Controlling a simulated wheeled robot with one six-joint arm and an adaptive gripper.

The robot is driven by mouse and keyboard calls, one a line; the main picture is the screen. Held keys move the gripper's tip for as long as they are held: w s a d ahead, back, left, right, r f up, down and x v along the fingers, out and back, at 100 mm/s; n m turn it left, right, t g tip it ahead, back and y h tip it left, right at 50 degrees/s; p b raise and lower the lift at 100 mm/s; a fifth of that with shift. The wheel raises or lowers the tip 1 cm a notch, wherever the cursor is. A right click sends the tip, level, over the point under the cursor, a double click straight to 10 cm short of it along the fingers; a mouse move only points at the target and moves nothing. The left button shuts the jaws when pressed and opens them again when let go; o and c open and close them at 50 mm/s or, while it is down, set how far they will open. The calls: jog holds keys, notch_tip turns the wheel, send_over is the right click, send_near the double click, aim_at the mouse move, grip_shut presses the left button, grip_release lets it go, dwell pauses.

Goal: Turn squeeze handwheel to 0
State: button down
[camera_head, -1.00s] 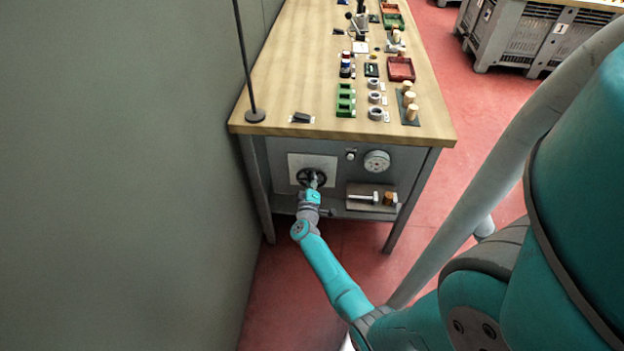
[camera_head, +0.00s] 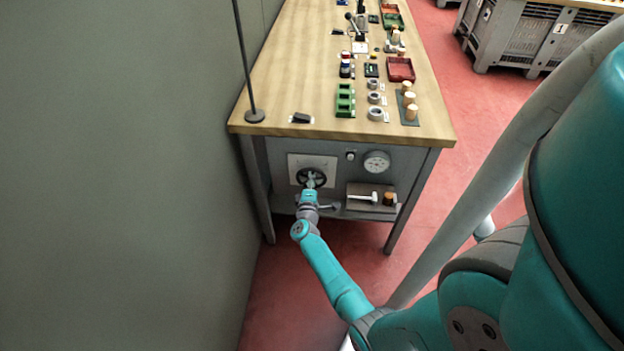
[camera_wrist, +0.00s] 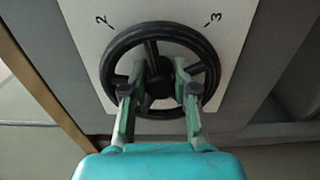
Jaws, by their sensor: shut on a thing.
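The squeeze handwheel (camera_head: 312,177) is a black spoked wheel on a pale plate (camera_head: 313,161) on the front of the bench. In the wrist view the handwheel (camera_wrist: 155,47) fills the middle, with the marks 2 at upper left and 3 at upper right on the plate (camera_wrist: 152,11). No 0 mark shows there; the wheel and gripper cover the lower plate. My gripper (camera_wrist: 158,92) reaches the wheel from the front, its two green-grey fingers shut around the dark hub part at its centre. In the head view my gripper (camera_head: 311,186) covers the wheel's lower part.
A round dial (camera_head: 376,161) and a small knob (camera_head: 350,155) are right of the plate. A low shelf (camera_head: 355,206) with a white-headed mallet (camera_head: 362,197) sits below. A grey wall (camera_head: 120,180) stands close on the left. Cork stoppers (camera_head: 410,98) and trays stand on the bench top.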

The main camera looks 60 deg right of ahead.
jog(key=shift+a+f, duration=0.1)
jog(key=shift+f, duration=0.05)
jog(key=c, duration=1.2)
grip_release()
jog(key=v, duration=1.2)
jog(key=shift+s, duration=0.1)
